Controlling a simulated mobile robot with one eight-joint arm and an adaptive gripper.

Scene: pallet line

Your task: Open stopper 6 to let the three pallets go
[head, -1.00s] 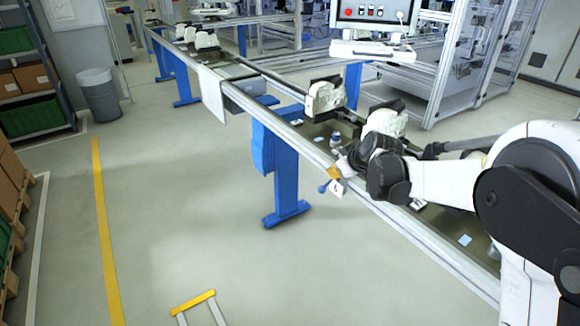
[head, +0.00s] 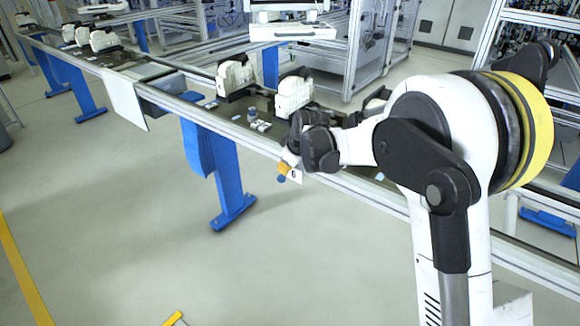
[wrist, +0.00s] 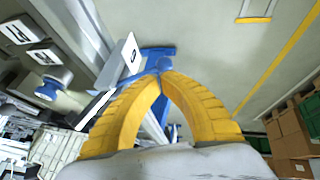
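Stopper 6 is at the near rail of the conveyor, marked by a white tag (head: 295,175) with a 6. White-topped pallets stand on the line: one (head: 235,76), another (head: 295,95) close to my wrist, and a third (head: 377,100) partly hidden behind my arm.
The conveyor rail (head: 160,107) runs from back left to front right on blue legs (head: 228,175). More pallets (head: 104,40) stand farther up the line. A white panel (head: 124,98) hangs on the near side. The floor in front is clear, with a yellow line (head: 22,265).

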